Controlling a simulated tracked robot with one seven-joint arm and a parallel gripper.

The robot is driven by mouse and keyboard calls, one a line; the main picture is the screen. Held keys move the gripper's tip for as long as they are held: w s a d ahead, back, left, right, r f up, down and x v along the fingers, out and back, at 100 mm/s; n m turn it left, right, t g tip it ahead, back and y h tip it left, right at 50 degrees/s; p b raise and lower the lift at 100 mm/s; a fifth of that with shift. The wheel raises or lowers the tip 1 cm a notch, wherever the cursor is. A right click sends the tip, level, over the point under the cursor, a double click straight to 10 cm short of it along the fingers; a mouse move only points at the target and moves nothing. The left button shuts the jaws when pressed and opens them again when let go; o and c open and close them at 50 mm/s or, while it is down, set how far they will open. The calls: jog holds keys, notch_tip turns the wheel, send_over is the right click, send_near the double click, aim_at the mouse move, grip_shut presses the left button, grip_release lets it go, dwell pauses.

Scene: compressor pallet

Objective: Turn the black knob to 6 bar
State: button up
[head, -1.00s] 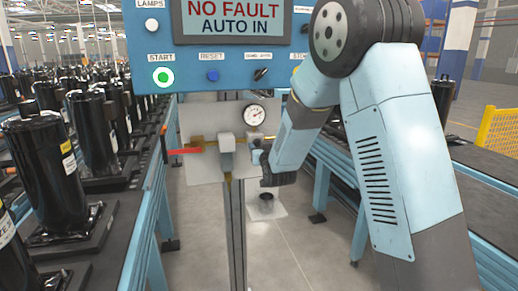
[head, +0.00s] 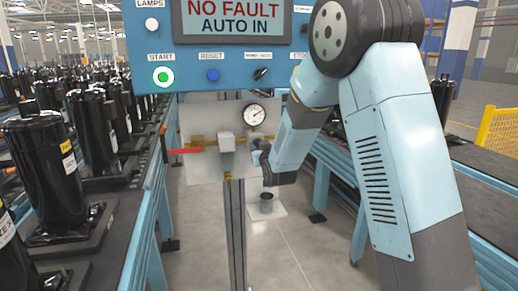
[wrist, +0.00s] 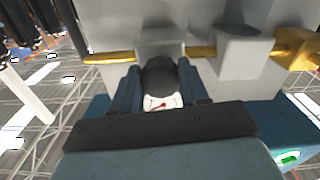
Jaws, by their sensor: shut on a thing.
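The black knob (wrist: 158,72) sits between the two fingers of my gripper (wrist: 160,88) in the wrist view, in front of a grey block on the brass pipe. My gripper is shut on it. In the head view my gripper (head: 262,157) is at the right side of the pale panel and hides the knob. The round white pressure gauge (head: 254,114) is above my gripper; its reading is too small to tell. A white dial face with a red mark (wrist: 161,103) also shows between the fingers in the wrist view.
A red-handled lever (head: 188,151) sticks out left on the brass pipe. The blue control box (head: 230,60) with buttons is above the panel (head: 200,115). Conveyors with black compressors (head: 45,170) flank the aisle.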

jog(key=o, duration=1.1)
jog(key=shift+c, duration=0.2)
jog(key=shift+s, duration=0.15)
jog(key=v, duration=1.3)
jog(key=shift+s, duration=0.25)
jog(key=shift+d, duration=0.15)
